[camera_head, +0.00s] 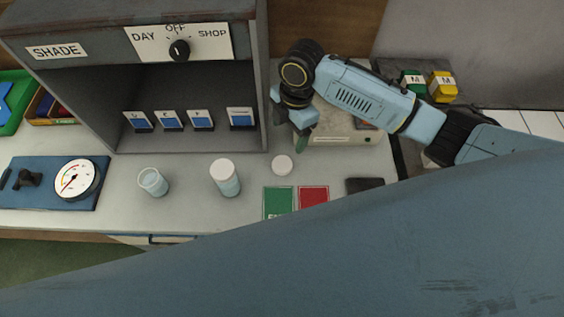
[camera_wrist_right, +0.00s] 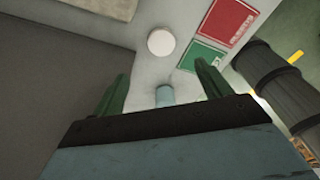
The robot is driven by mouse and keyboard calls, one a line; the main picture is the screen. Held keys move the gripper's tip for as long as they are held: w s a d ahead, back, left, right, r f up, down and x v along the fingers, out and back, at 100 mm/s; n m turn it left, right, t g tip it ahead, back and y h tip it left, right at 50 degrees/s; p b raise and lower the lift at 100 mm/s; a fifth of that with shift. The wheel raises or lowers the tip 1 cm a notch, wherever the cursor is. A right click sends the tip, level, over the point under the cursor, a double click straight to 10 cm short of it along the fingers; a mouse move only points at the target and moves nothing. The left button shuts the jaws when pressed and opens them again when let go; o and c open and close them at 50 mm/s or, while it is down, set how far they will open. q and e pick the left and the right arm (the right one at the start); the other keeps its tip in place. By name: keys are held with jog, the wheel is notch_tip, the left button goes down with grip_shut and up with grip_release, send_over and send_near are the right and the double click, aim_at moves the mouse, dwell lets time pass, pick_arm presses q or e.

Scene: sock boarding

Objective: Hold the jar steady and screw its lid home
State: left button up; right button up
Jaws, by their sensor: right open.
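A pale blue, see-through jar (camera_head: 228,186) with a white top stands upright on the counter in the head view. I cannot tell whether the white is a cap or its contents. An open clear jar (camera_head: 153,182) stands to its left. A round white lid (camera_head: 281,165) lies flat to its right, and it also shows in the right wrist view (camera_wrist_right: 160,42). My right gripper (camera_head: 290,122) hangs above and behind the lid, open and empty. Its green fingers (camera_wrist_right: 163,70) are apart, with a pale blue jar (camera_wrist_right: 165,95) partly visible between them. My left gripper is out of view.
A grey cabinet (camera_head: 92,85) holds several blue-and-white cards. A green card (camera_head: 278,203) and a red card (camera_head: 314,196) lie right of the jars. A dial gauge (camera_head: 75,180) sits on a blue mat at left. A large blue surface covers the bottom foreground.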

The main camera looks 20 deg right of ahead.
send_over(282, 164)
jog(key=d, duration=0.1)
jog(key=f, duration=0.7)
jog(key=shift+w+f, duration=0.3)
jog(key=shift+f, duration=0.1)
jog(key=f, duration=0.5)
jog(key=shift+s+a+b, duration=0.25)
jog(key=shift+a+b, duration=0.15)
jog(key=c, duration=1)
jog(key=shift+c, duration=0.2)
jog(key=shift+r, duration=0.15)
